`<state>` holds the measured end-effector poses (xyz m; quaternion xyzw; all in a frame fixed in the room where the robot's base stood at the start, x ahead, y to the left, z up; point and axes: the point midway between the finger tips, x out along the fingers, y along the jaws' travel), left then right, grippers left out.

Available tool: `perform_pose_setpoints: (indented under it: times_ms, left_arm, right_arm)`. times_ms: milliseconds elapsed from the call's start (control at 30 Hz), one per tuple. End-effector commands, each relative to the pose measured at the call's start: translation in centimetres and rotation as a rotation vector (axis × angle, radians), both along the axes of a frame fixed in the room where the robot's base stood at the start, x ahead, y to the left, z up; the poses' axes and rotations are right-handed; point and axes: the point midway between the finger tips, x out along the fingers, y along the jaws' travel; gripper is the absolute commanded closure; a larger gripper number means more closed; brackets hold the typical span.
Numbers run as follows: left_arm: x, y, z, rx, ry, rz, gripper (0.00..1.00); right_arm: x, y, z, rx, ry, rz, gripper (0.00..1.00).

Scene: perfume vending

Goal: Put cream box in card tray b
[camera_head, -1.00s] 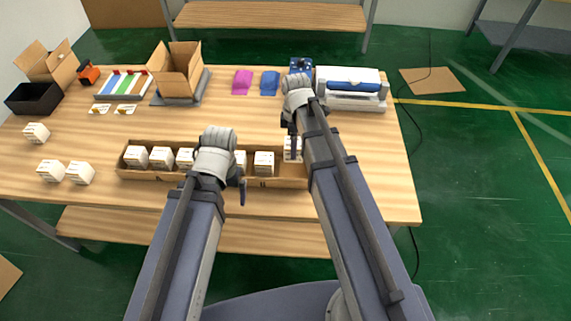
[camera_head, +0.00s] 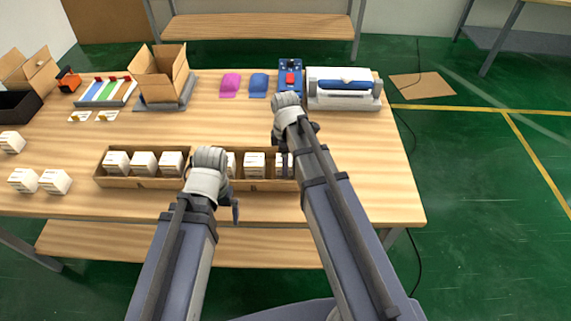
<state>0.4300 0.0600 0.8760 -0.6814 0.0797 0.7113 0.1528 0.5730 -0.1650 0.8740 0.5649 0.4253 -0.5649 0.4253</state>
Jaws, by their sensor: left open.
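A long brown card tray stands along the table's front. Its left section (camera_head: 140,183) holds several white cream boxes (camera_head: 144,162). Its right section, card tray b (camera_head: 253,185), carries a dark letter on its front wall and holds a white box (camera_head: 254,165), with another partly behind my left wrist. One more white box (camera_head: 280,163) is at its right end, mostly hidden by my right gripper (camera_head: 286,163). Whether the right fingers grip it cannot be seen. My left gripper (camera_head: 236,212) is open and empty, in front of the tray.
Loose white boxes (camera_head: 55,181) sit at the table's left. Behind are an open carton (camera_head: 159,68), pink (camera_head: 231,85) and blue (camera_head: 258,85) pieces, a blue device (camera_head: 290,72) and a white machine (camera_head: 344,88). The table's right side (camera_head: 375,160) is clear.

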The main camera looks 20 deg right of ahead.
Motion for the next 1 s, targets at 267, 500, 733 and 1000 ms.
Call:
perform_pose_setpoints:
  times_ms: [267,500,733,1000]
  left_arm:
    - [0.0,0.0,-0.12,0.0,0.0,0.0,0.0]
    - [0.0,0.0,-0.13,0.0,0.0,0.0,0.0]
    - [0.0,0.0,-0.13,0.0,0.0,0.0,0.0]
    - [0.01,0.0,0.6,0.0,0.0,0.0,0.0]
  right_arm:
    - [0.0,0.0,-0.12,0.0,0.0,0.0,0.87]
    - [0.0,0.0,-0.13,0.0,0.0,0.0,0.06]
    - [0.0,0.0,-0.13,0.0,0.0,0.0,0.0]
    - [0.0,0.0,0.6,0.0,0.0,0.0,0.0]
